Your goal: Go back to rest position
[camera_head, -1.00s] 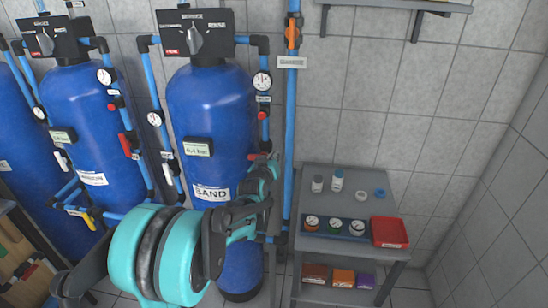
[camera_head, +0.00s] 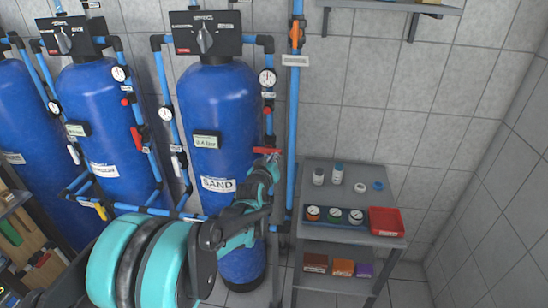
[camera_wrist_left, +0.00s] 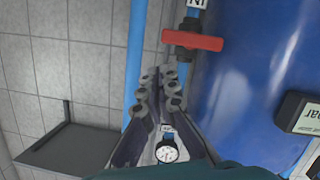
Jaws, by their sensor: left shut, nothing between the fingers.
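My left gripper (camera_head: 270,164) is in front of the right side of the sand tank (camera_head: 217,120), just below a red valve handle (camera_head: 267,151). In the left wrist view its fingers (camera_wrist_left: 160,88) are together and empty. There the red handle (camera_wrist_left: 193,42) lies crosswise on the pipe, beyond and to the right of the fingertips, with a visible gap. My left arm comes in from the lower left and hides part of the tank's base. My right gripper is not in view.
Other blue tanks (camera_head: 92,120) stand to the left. A vertical blue pipe (camera_head: 293,120) runs close right of the gripper. A grey cart (camera_head: 330,172) with bottles, gauges and a red tray (camera_head: 386,221) stands to the right.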

